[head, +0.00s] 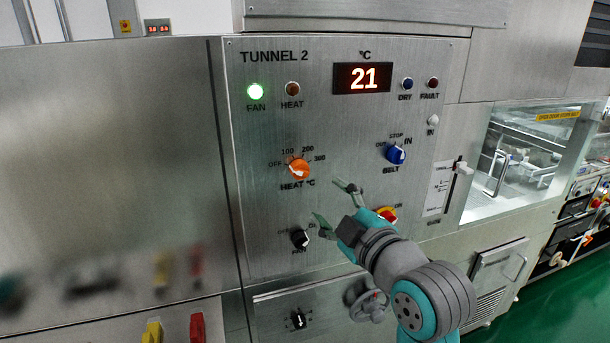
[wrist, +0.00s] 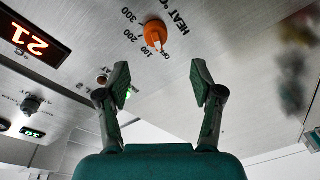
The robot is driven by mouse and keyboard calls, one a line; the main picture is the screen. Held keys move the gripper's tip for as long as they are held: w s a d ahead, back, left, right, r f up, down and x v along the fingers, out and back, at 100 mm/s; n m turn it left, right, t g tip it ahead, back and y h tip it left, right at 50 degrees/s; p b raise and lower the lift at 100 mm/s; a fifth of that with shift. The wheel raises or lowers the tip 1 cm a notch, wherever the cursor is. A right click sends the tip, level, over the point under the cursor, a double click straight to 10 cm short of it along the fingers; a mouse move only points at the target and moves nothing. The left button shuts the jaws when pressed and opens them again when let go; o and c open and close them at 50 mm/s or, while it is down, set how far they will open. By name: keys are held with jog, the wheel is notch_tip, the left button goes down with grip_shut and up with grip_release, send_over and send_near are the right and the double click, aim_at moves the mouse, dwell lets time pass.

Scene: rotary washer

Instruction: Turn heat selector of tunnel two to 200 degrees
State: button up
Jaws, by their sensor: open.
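The orange heat selector knob (head: 299,169) sits on the tunnel two panel, with OFF, 100, 200 and 300 marked around it. It also shows in the wrist view (wrist: 155,35), where its white pointer is at the OFF mark. My gripper (head: 334,203) is open and empty, in front of the panel, below and right of the knob in the head view. In the wrist view, the open fingers (wrist: 160,83) stand apart with the knob beyond them, not between them. The red display (head: 364,77) reads 21.
The green fan lamp (head: 256,91) is lit. The blue belt knob (head: 395,154), black fan knob (head: 300,239) and a red-yellow control (head: 387,215) partly behind my gripper are nearby. A handwheel (head: 369,304) is below. A glass window (head: 520,160) is at right.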

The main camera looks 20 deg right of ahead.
aim_at(304, 174)
jog(key=w, duration=0.3)
jog(key=w+a, duration=0.1)
jog(key=w, duration=0.6)
jog(key=shift+w+a+r, duration=0.2)
jog(key=shift+w+r, duration=0.2)
jog(key=c, duration=1.1)
jog(key=shift+c, duration=0.2)
